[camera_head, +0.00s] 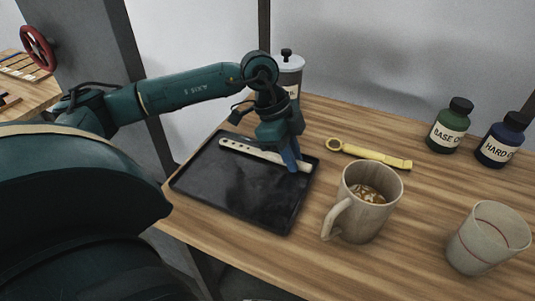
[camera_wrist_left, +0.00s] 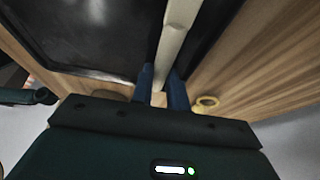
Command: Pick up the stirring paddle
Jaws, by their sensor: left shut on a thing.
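The stirring paddle (camera_head: 250,152) is a pale cream flat stick with a row of holes at its left end. It lies across the far part of the black tray (camera_head: 240,211); I cannot tell whether it touches the tray floor. My left gripper (camera_head: 292,163) points down with its blue fingers shut on the paddle near its right end. In the left wrist view the paddle (camera_wrist_left: 178,35) runs between the two blue fingers (camera_wrist_left: 161,88). My right gripper is not in view.
Green (camera_head: 449,127) and blue (camera_head: 501,140) labelled bottles stand at the back right. A grey canister (camera_head: 288,75) stands behind my left gripper.

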